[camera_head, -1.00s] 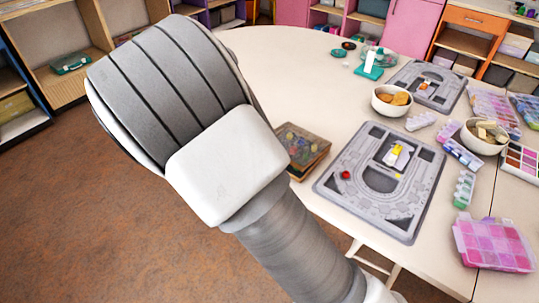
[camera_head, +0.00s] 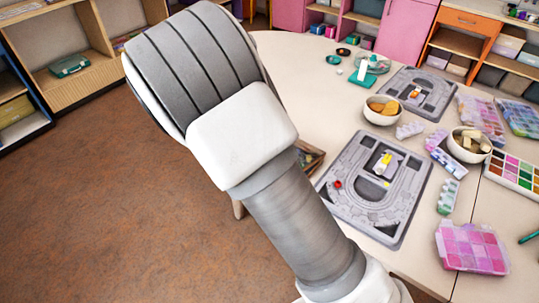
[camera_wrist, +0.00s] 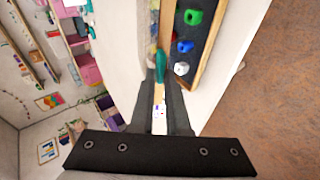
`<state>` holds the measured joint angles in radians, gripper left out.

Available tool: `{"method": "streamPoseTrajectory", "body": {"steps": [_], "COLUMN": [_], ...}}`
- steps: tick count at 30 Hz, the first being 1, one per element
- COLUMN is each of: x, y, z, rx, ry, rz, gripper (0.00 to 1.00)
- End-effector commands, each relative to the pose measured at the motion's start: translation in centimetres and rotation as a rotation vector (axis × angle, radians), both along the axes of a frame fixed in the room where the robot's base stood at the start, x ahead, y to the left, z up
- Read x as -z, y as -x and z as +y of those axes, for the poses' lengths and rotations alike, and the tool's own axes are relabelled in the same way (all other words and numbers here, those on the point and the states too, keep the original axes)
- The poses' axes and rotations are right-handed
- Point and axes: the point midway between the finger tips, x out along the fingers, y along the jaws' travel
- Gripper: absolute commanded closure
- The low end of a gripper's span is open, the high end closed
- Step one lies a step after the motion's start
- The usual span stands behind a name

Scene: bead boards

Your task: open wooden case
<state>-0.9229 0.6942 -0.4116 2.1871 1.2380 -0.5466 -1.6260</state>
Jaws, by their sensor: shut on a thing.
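The wooden case (camera_head: 312,158) lies at the table's near left edge, mostly hidden behind my arm in the head view. In the wrist view, the case (camera_wrist: 204,58) fills the top middle. A dark inside with green, blue and white beads shows within its light wooden rim. The edge of its lid (camera_wrist: 153,35) stands to the left of that inside, apart from the rim, so the case looks at least partly open. My gripper (camera_wrist: 160,88) is shut on the lid's edge; the exact contact is hard to see. The head view hides my gripper behind the arm.
A grey bead board (camera_head: 410,200) lies right of the case, with a second board (camera_head: 440,88) farther back. Bowls (camera_head: 382,118) (camera_head: 458,153) and a pink bead box (camera_head: 497,262) stand farther right.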

Motion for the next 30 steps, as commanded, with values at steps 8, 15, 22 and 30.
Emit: {"method": "streamPoseTrajectory", "body": {"steps": [8, 15, 22, 30], "x": [0.0, -1.3, -2.4, -3.3], "y": [0.1, -0.5, -1.0, -1.5], "z": [0.0, -0.4, -0.9, -1.4], "rx": [0.001, 0.002, 0.002, -0.001], "ry": [-0.003, -0.035, -0.072, -0.112], "rz": [0.003, 0.042, 0.089, 0.142], "gripper": [1.00, 1.00, 1.00, 1.00]}}
